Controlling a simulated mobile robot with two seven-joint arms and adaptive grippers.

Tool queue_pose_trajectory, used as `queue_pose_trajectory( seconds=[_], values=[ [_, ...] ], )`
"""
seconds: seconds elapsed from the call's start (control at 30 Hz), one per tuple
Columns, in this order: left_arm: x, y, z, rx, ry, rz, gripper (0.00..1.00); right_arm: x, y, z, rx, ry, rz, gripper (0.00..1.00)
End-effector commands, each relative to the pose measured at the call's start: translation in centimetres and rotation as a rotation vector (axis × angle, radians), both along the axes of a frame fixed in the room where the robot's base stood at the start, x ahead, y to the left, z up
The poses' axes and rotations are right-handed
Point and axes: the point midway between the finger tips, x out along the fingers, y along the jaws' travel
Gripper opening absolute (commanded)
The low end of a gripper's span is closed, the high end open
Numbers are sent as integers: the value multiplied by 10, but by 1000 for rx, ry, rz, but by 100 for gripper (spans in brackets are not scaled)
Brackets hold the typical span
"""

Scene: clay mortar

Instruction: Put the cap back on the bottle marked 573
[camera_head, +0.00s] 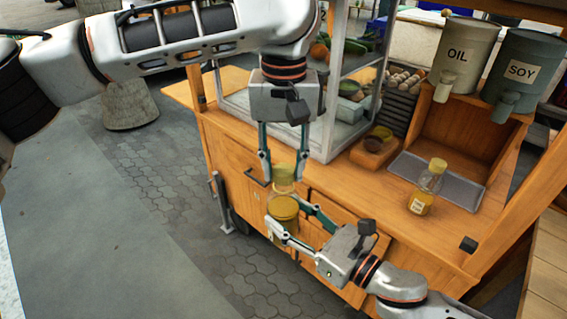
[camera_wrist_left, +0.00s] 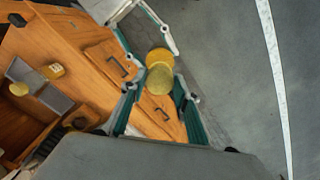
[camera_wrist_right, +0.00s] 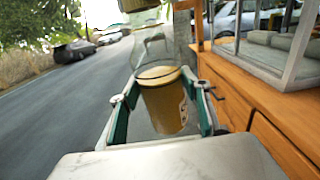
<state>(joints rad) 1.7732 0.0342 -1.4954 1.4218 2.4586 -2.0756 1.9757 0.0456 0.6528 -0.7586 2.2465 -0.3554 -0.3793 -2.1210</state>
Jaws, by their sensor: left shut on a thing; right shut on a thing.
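My left gripper (camera_head: 283,177) points down and is shut on a yellow cap (camera_wrist_left: 160,79) at the top of a clear bottle. My right gripper (camera_head: 285,213) comes from the lower right and is shut around the body of this bottle (camera_wrist_right: 158,100), which holds a yellow-brown filling. In the right wrist view the cap (camera_wrist_right: 138,4) is cut by the top edge, above the bottle's neck. I cannot tell whether it touches the neck. The bottle's label (camera_wrist_right: 184,110) is turned away and unreadable. The bottle is held in the air in front of the cart.
A second bottle (camera_head: 427,190) with a yellow cap and a small label stands on the wooden counter (camera_head: 455,215), beside a grey tray (camera_head: 460,185). OIL (camera_head: 457,55) and SOY (camera_head: 520,70) canisters stand above. A glass-sided case rises behind my left gripper.

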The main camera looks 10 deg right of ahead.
Motion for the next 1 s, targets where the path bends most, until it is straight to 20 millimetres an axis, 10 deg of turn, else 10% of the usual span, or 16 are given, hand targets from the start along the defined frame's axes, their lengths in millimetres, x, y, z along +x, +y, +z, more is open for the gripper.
queue_pose_trajectory(
  seconds=[0.77,1.0],
  values=[
    [0,0,-11,0,1,-1,23,0,0,1,2,-2,1,0],
    [0,0,-11,0,1,-231,23,0,0,1,1,-2,0,0]
  ],
)
